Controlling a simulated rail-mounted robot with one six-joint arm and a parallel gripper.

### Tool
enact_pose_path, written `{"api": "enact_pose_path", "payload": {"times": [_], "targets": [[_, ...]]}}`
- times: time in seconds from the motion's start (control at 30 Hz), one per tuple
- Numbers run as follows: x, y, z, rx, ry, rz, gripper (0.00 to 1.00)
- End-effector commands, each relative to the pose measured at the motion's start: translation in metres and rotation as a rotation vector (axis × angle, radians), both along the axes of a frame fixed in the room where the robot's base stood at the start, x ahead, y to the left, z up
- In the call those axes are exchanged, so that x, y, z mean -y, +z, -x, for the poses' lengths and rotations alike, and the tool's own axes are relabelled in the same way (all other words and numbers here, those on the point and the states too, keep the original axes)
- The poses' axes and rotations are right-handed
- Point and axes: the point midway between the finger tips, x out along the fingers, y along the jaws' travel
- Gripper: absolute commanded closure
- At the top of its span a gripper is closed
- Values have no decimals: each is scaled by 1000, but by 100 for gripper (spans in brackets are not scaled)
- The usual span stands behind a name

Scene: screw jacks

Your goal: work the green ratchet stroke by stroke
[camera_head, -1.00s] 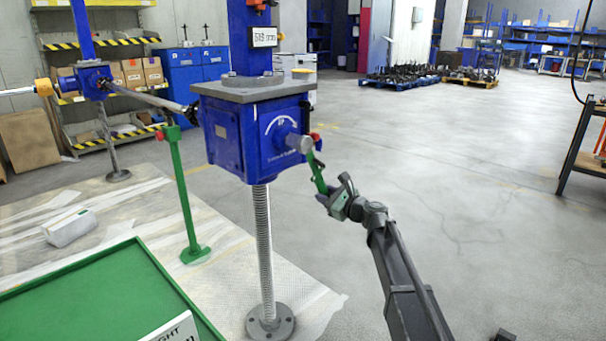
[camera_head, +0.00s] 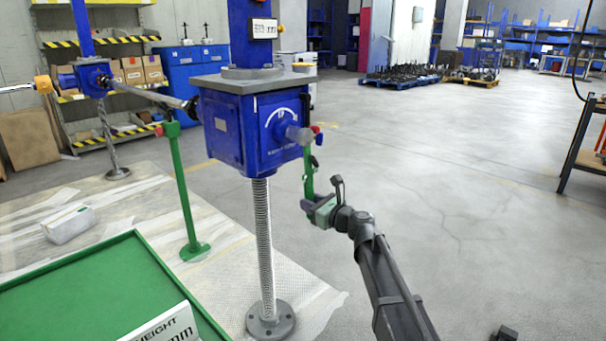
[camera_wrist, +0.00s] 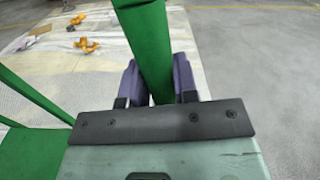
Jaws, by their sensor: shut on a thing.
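The green ratchet (camera_head: 309,178) hangs almost straight down from the shaft on the right side of the blue screw jack box (camera_head: 235,135). A red part (camera_head: 317,130) shows at its top end. My gripper (camera_head: 309,204) is shut on the lower end of the green handle. In the wrist view, the green handle (camera_wrist: 148,45) passes between my two purple-grey fingers, with one on each side. A curved white scale with an up mark shows on the box face. The ratchet's lower tip is hidden by my gripper.
A threaded screw (camera_head: 263,240) runs from the box down to a round foot. A green table (camera_head: 90,290) with a height sign (camera_head: 170,328) is at lower left. A green stand (camera_head: 184,195) is behind.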

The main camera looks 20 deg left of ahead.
Motion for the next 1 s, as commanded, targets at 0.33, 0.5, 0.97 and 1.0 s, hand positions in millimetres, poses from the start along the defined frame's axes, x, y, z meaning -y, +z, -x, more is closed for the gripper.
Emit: {"api": "enact_pose_path", "payload": {"times": [0.33, 0.5, 0.97, 1.0], "targets": [[-15, 0, 39, -178, 3, -72, 100], [-18, 0, 45, -222, 0, -90, 100], [-37, 18, 95, -467, 1, -189, 100], [-40, 22, 103, -505, 1, -204, 100]]}}
